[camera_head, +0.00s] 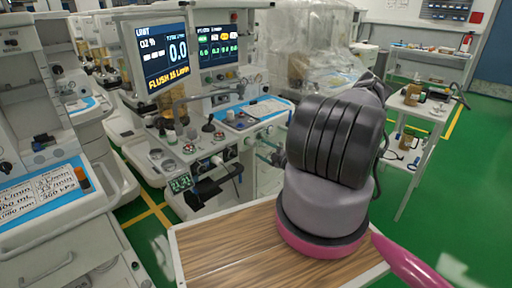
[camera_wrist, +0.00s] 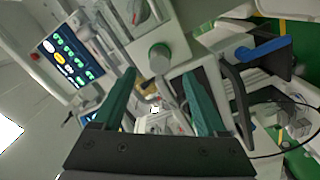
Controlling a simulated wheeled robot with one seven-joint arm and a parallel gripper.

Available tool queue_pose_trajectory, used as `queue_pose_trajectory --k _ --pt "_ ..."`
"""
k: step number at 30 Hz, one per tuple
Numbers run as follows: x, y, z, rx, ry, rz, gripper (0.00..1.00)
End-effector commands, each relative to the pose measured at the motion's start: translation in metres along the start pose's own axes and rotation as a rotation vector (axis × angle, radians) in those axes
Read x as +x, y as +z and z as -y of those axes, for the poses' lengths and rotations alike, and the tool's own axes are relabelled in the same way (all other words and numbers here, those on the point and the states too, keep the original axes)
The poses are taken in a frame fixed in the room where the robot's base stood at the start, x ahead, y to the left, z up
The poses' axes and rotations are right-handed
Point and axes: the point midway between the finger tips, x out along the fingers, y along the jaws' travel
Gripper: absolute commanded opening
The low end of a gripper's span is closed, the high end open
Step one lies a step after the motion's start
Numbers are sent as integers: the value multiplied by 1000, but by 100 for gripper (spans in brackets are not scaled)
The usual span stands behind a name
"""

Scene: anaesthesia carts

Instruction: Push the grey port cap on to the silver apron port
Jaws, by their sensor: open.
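My gripper shows in the wrist view (camera_wrist: 157,78) as two green fingers, spread apart with nothing between their tips. In the head view my arm hides most of it; green finger parts (camera_head: 268,156) show beside the cart's right side. Small silver round fittings (camera_head: 169,165) sit on the front apron of the middle cart (camera_head: 215,180), left of my gripper. I cannot tell which one is the apron port. Dark grey knob-like pieces (camera_head: 208,127) stand on the apron; I cannot pick out the grey port cap for sure. A round grey-green knob (camera_wrist: 160,57) appears beyond my fingers in the wrist view.
A lit monitor (camera_head: 165,55) stands above the middle cart. Another cart with a blue-edged card (camera_head: 45,200) is at the left. A wood-topped surface (camera_head: 215,245) lies below my arm. A white trolley (camera_head: 425,108) with bottles stands at the right. Green floor is open beyond.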

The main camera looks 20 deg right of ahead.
Motion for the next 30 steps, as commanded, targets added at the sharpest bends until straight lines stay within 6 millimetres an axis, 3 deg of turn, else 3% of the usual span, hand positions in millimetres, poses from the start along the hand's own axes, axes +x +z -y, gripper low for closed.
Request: queue_pose_trajectory --k 3,9,26,30 --pt "-21 0 -1 0 1 1 75" --pt "-39 0 -1 -1 1 0 75" --pt "-41 0 -1 -1 0 0 75" --pt "-34 1 -11 4 -42 15 75"
